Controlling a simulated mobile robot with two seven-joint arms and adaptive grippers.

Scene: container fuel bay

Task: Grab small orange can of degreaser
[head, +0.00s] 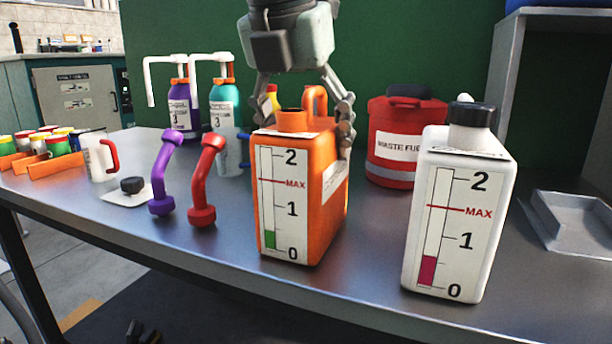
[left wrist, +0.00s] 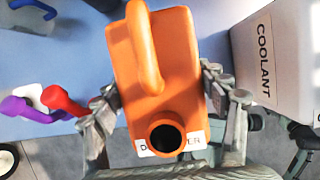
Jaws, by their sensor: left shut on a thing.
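The orange can of degreaser (head: 325,205) stands upright at the middle of the table in the head view. It has a loop handle, a level scale with green near the bottom, and an open neck. My left gripper (head: 303,125) reaches down from above and is shut on the can, one finger on each side. In the left wrist view the can (left wrist: 168,75) sits between the fingers of my left gripper (left wrist: 165,100), its label partly hidden. I cannot tell whether its base touches the table. My right gripper is not in view.
A white coolant can (head: 460,215) stands to the right, a red waste fuel can (head: 405,145) behind. A purple nozzle (head: 165,175) and a red nozzle (head: 206,180) stand left, with pump bottles (head: 225,105) behind them. A grey tray (head: 575,235) lies far right. The table's front edge is close.

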